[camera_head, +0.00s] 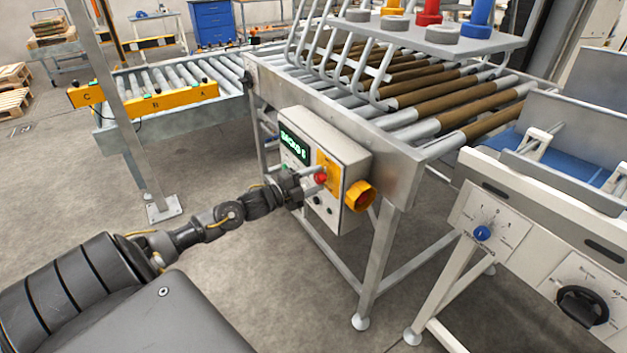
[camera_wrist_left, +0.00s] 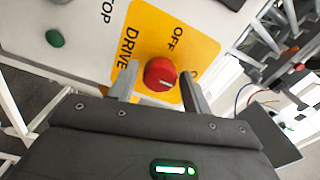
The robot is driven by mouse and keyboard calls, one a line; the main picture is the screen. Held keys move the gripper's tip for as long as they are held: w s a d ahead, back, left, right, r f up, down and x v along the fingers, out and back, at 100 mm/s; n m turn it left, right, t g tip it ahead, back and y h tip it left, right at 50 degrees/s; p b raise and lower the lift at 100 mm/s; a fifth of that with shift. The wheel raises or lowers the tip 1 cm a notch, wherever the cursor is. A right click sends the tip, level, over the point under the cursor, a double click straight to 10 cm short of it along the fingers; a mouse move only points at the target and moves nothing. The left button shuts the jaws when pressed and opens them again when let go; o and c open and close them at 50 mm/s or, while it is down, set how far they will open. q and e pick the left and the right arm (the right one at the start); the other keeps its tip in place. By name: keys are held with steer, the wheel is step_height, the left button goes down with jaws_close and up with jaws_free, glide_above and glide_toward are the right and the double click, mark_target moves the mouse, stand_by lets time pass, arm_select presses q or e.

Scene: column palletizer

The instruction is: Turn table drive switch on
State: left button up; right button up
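The table drive switch is a red knob (camera_wrist_left: 160,73) on a yellow plate (camera_wrist_left: 146,37) marked DRIVE and OFF in the left wrist view. A second label right of the knob is mostly hidden. A pale line on the knob's face runs nearly level in that view. In the head view the knob (camera_head: 320,178) is on the front of a grey control box (camera_head: 345,150) under the roller table. My left gripper (camera_head: 308,181) is at the box front. Its fingers (camera_wrist_left: 157,88) are open, one on each side of the knob, with gaps visible. My right gripper is out of view.
An orange-yellow rotary handle (camera_head: 359,196) sticks out of the box's right side. A green button (camera_wrist_left: 55,38) is on its front. The table's legs (camera_head: 377,262) stand close by. A white machine with a blue knob (camera_head: 482,233) is at the right.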

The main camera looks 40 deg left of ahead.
arm_select(q)
steer(key=shift+o, duration=0.7)
steer(key=shift+s, duration=0.2)
steer(key=b+v, duration=0.1)
steer(key=v, duration=0.9)
steer(key=shift+s, duration=0.2)
steer(key=shift+a, duration=0.1)
